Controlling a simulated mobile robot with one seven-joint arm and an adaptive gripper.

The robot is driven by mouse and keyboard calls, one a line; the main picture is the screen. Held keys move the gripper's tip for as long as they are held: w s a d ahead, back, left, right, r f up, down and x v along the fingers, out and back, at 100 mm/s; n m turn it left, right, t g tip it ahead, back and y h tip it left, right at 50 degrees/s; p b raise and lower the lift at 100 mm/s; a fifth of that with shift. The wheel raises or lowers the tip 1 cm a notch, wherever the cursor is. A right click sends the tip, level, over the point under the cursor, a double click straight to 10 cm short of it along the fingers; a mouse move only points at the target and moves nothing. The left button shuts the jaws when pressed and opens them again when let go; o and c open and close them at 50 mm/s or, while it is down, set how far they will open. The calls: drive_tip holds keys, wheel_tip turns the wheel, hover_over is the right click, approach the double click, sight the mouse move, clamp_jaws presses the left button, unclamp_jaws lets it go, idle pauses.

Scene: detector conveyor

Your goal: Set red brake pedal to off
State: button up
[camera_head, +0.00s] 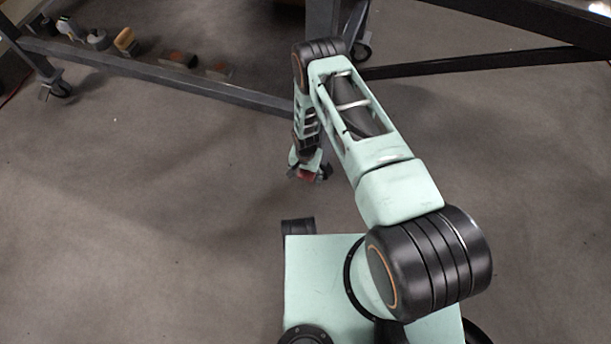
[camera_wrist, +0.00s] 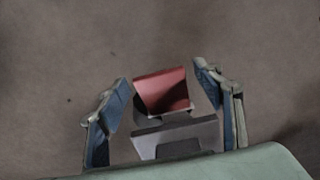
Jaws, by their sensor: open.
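The red brake pedal (camera_wrist: 163,90) shows in the wrist view between the two fingers of my gripper (camera_wrist: 165,98). The fingers stand apart on either side of it, with a visible gap at each side. A grey block (camera_wrist: 176,135) lies just below the red part in the picture. In the head view the red pedal (camera_head: 307,175) is a small patch at the tip of my gripper (camera_head: 311,172). My arm points down there, beside a metal post. The pedal's exact tilt cannot be told.
A dark metal frame with bars (camera_head: 160,72) crosses the upper part of the head view. A caster wheel (camera_head: 58,88) stands at the left and another (camera_head: 361,51) behind my arm. Several small pedals or blocks (camera_head: 125,41) are at the upper left. The grey floor is otherwise clear.

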clamp_jaws()
drive_tip(key=shift+w+g+b, duration=0.15)
drive_tip(key=shift+g+b, duration=0.25)
drive_tip(key=shift+b, duration=0.45)
drive_tip(key=shift+d+r, duration=0.1)
drive_tip(key=shift+r, duration=0.25)
unclamp_jaws()
